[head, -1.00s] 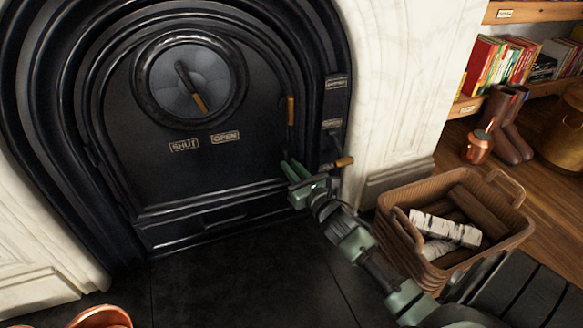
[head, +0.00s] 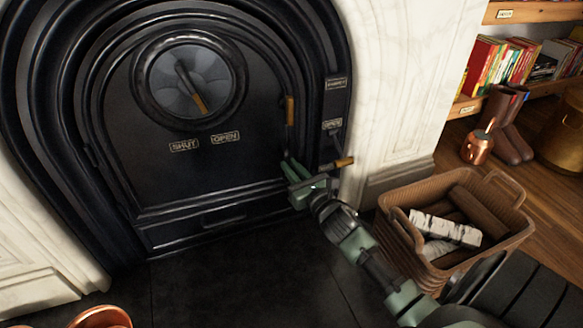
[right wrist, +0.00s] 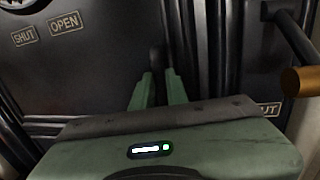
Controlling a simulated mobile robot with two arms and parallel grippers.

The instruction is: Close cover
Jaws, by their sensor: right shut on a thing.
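The black fireplace cover (head: 225,175) fills the arched opening in the head view and looks flush with its frame. It carries a round window (head: 200,65) with a brass-tipped lever (head: 190,88) and labels reading SHUT and OPEN. A brass grip (head: 290,110) stands upright at the cover's right edge. My right gripper (head: 285,165) is below that grip, at the cover's lower right. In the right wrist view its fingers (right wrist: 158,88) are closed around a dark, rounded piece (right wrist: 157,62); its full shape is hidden. My left gripper is out of view.
A brass-ended side lever (head: 344,163) sticks out just right of my right gripper; it also shows in the right wrist view (right wrist: 303,80). A wicker basket of logs (head: 455,260) stands at right.

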